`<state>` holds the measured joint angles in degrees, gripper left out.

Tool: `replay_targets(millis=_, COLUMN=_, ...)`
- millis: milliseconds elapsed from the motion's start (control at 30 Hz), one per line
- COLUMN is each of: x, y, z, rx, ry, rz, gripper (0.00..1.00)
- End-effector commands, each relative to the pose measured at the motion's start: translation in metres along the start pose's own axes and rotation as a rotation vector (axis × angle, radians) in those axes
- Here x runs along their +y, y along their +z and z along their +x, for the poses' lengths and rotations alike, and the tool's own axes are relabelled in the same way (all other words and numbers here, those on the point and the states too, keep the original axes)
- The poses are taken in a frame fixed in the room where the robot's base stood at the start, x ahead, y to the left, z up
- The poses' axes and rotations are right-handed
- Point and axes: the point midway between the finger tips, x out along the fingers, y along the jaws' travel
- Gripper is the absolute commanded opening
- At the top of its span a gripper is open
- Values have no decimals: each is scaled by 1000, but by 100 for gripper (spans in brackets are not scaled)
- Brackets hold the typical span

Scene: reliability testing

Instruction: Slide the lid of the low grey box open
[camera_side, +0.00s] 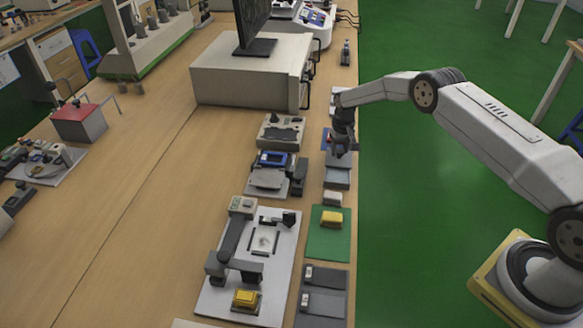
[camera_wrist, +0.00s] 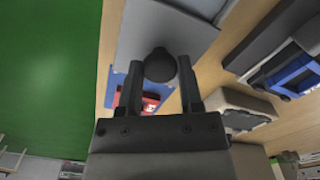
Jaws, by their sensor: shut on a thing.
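The low grey box (camera_side: 338,179) sits near the right edge of the bench in the side view. Its flat grey lid (camera_wrist: 160,28) fills the upper middle of the wrist view. A round black knob (camera_wrist: 160,62) stands on the lid. My gripper (camera_side: 340,150) is over the far part of the box, and its two dark fingers are on either side of the knob, shut on it. In the side view the gripper hides the knob and part of the lid, so I cannot tell how far the lid is open.
A blue mat with a red item (camera_wrist: 150,101) lies close by my fingers. A device with a blue frame (camera_side: 273,159) stands left of the box. A green board with a yellow block (camera_side: 331,219) is nearer the camera. Green floor (camera_side: 420,200) lies beyond the bench edge.

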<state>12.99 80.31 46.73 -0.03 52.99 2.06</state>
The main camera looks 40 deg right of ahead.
Motion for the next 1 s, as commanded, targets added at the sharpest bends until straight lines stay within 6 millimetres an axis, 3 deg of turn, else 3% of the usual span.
replay_targets(millis=200, x=4, y=-10, z=-1, rx=5, ry=-2, rz=-2, gripper=18)
replay_targets(millis=633, x=4, y=-11, z=-1, rx=4, ry=-2, rz=-2, gripper=18)
replay_targets(millis=667, x=4, y=-11, z=-1, rx=4, ry=-2, rz=-2, gripper=49)
replay_targets(millis=700, x=4, y=-11, z=-1, rx=4, ry=-2, rz=-2, gripper=62)
replay_targets(millis=733, x=4, y=-11, z=-1, rx=4, ry=-2, rz=-2, gripper=68)
replay_targets(millis=1000, x=5, y=-10, z=-1, rx=2, ry=-1, rz=-1, gripper=68)
